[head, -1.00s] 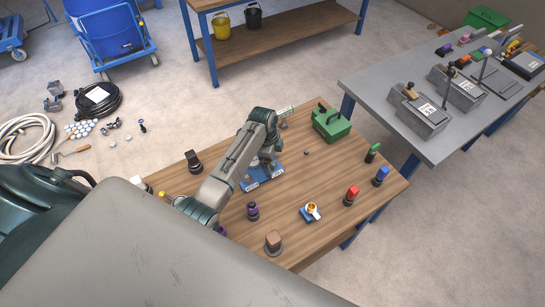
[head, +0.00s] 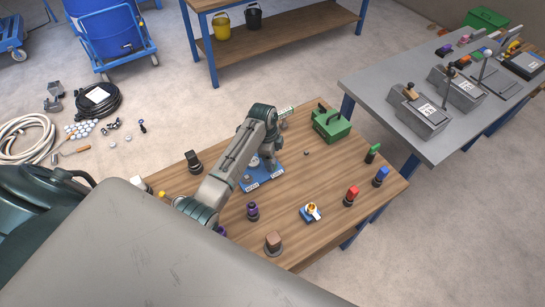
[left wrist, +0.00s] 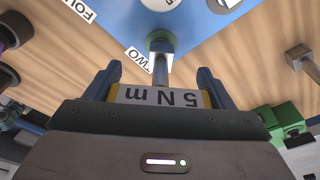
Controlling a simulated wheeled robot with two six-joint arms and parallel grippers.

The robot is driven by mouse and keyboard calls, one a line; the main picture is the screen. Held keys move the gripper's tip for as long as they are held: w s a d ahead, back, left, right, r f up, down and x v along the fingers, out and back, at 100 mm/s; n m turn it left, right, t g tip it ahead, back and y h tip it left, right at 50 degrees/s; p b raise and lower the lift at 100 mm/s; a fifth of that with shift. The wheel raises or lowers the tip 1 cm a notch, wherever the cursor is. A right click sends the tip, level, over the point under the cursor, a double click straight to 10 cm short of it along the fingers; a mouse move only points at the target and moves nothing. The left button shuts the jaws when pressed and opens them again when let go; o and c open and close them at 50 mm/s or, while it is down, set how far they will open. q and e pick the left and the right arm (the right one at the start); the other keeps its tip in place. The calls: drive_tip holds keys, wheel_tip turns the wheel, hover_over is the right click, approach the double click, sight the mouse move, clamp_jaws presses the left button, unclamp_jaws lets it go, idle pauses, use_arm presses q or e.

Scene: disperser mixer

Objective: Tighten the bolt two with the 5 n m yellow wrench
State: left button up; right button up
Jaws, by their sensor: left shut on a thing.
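My left gripper (left wrist: 158,88) is shut on the 5 N m yellow wrench (left wrist: 160,97), which shows upside-down lettering and yellow edges between the fingers. The wrench's grey shaft runs from the fingers to a round socket at bolt two (left wrist: 160,40), beside the "TWO" label (left wrist: 137,60). Whether it is fully seated on the bolt I cannot tell. The bolt is on the blue plate (left wrist: 205,25), which also shows in the head view (head: 265,174) under my left arm. In the head view the wrench and fingertips are largely hidden by the arm. My right gripper is out of view.
The wooden table (head: 320,190) holds a green toolbox (head: 331,125), a small dark bolt-like piece (head: 306,153), and red (head: 352,194), blue (head: 381,176) and purple-topped (head: 253,210) items. A blue block with a yellow ring (head: 311,212) stands near the front. A grey table (head: 450,130) stands at right.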

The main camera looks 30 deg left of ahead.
use_arm(q)
drive_tip(key=shift+r, duration=2.3)
